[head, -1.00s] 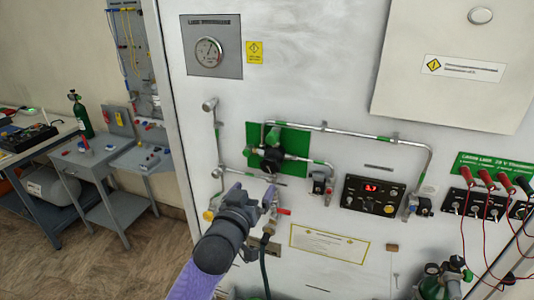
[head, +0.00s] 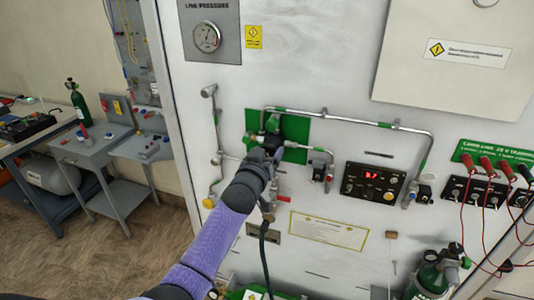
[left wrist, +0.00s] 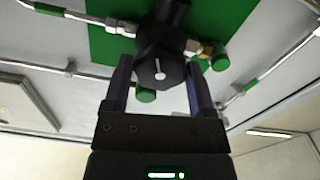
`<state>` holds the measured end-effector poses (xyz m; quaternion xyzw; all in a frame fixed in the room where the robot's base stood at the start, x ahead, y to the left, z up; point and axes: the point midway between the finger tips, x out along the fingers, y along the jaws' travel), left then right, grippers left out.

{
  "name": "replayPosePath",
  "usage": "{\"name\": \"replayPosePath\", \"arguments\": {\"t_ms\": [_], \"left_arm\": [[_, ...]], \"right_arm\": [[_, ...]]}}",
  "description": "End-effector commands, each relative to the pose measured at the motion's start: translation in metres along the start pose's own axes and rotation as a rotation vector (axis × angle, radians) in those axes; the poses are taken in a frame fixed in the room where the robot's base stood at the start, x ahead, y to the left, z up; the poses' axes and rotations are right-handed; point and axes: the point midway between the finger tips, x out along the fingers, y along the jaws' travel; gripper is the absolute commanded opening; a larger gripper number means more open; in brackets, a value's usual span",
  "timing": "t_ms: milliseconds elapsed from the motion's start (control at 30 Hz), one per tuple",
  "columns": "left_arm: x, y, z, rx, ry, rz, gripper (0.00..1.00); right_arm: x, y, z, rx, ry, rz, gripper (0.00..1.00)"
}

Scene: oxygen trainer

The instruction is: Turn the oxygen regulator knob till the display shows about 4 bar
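The regulator is a dark body on a green plate (head: 296,130) on the white panel. Its black knob (left wrist: 160,68) with a white pointer mark faces the left wrist camera. My left gripper (head: 272,160) is up at the regulator and partly hides the knob in the head view. In the left wrist view its two fingers (left wrist: 158,82) stand apart, one on each side of the knob; I cannot tell whether they touch it. The display (head: 384,176) shows red digits too small to read surely. My right gripper is not in view.
Metal pipes (head: 340,117) with green bands run around the regulator. A round gauge (head: 206,38) is at the upper left. A dark hose (head: 264,258) hangs below my arm. Red cables (head: 488,215) and a green cylinder (head: 432,275) are at the right.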

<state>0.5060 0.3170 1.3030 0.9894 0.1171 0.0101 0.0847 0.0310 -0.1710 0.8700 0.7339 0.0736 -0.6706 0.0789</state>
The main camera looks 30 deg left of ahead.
Motion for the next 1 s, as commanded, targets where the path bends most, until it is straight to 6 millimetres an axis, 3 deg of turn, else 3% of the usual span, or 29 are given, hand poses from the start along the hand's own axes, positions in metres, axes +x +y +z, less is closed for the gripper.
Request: {"name": "replayPosePath", "arguments": {"t_ms": [33, 300, 533, 767, 800, 933, 1000], "left_arm": [[-0.0001, 0.0001, 0.0001, 0.0, 0.0, 0.0, 0.6], [-0.0002, 0.0001, 0.0002, 0.0, -0.001, 0.0, 0.06], [-0.0002, 0.0007, -0.0002, 0.193, -0.001, 0.0, 0.07], [-0.0002, 0.0006, 0.0004, 0.199, -0.001, 0.0, 0.06], [-0.0002, 0.0006, 0.0004, 0.199, -0.001, 0.0, 0.72], [-0.0002, 0.0006, 0.0004, 0.198, -0.001, 0.0, 0.99], [-0.0002, 0.0006, 0.0003, 0.198, -0.001, 0.0, 1.0]], "right_arm": [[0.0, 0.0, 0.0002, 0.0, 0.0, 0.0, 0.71], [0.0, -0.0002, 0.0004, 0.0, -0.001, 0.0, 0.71], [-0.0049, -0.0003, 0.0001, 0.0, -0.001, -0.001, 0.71], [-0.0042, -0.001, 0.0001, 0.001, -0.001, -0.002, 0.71], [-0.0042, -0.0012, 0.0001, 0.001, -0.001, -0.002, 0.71], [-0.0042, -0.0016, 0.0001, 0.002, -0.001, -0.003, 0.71], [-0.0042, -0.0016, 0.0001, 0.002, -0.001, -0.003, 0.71]]}}
